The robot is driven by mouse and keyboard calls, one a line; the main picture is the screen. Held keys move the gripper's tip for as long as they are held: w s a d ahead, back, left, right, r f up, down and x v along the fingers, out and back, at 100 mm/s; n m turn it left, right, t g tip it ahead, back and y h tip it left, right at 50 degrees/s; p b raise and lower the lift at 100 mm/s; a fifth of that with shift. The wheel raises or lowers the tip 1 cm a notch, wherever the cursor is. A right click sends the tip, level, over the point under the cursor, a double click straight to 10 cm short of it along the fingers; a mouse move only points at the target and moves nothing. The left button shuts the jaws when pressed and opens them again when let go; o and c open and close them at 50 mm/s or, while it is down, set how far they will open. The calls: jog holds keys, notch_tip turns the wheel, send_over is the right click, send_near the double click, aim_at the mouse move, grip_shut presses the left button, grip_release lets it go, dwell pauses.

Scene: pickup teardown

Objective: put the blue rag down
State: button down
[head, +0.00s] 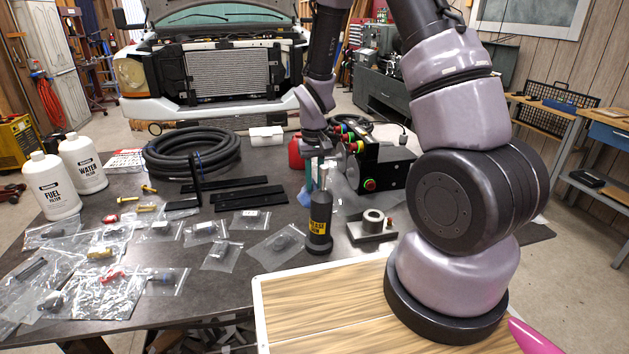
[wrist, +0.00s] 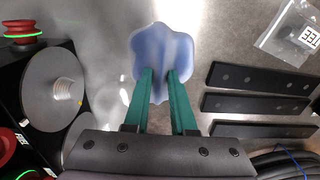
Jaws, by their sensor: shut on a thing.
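The blue rag (wrist: 163,45) is pale blue and bunched, and it spreads past my fingertips in the wrist view. My gripper (wrist: 160,80) has two teal fingers shut on the rag, with cloth pinched between them. In the head view my gripper (head: 314,176) points down behind a dark bottle with a yellow label. A small pale blue part of the rag (head: 304,198) shows left of that bottle; the rest is hidden. Whether the rag touches the tabletop (head: 245,258) I cannot tell.
The dark bottle (head: 319,222) stands in front of my gripper. Black flat bars (head: 250,197) lie to the left, and a black box with coloured buttons (head: 385,168) stands to the right. A coiled hose (head: 192,152) lies behind. Bagged parts (head: 221,255) cover the front left.

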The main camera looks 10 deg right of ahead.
jog(key=c, duration=0.7)
grip_release()
jog(key=shift+c, duration=0.2)
notch_tip(320, 180, up, 12)
notch_tip(320, 180, up, 16)
jog(key=m+t+y, duration=0.1)
jog(key=m+t, duration=0.1)
jog(key=t, duration=0.1)
send_over(314, 182)
jog(key=s+d, duration=0.4)
jog(key=s, duration=0.4)
jog(key=s+d+r+m+t+y, duration=0.1)
jog(key=s+d+r+m+t, duration=0.1)
jog(key=s+r+t, duration=0.2)
jog(key=s+r, duration=0.3)
jog(key=s, duration=0.3)
jog(key=shift+s+r, duration=0.15)
jog(key=shift+s, duration=0.1)
